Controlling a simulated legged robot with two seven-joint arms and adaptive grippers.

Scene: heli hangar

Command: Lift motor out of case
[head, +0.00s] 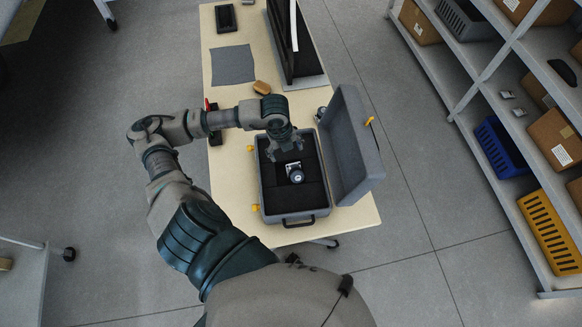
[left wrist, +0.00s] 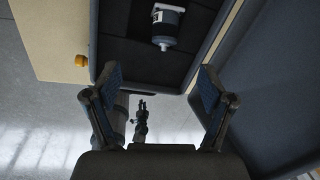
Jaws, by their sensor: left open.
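The motor (head: 296,174) is a small dark and light cylinder with a pale square plate. It lies on the dark foam inside the open grey case (head: 289,216), and its white-and-grey body also shows in the left wrist view (left wrist: 167,30). The case lid (head: 349,145) stands open on the right. My left gripper (head: 287,152) is over the case, just behind the motor in the head view.
The case stands at the near end of a pale table (head: 228,180). A monitor (head: 292,45), a grey mat (head: 232,65) and a brown object (head: 262,87) are farther back. Shelves with a blue crate (head: 500,147) and a yellow crate (head: 553,232) stand right, across open floor.

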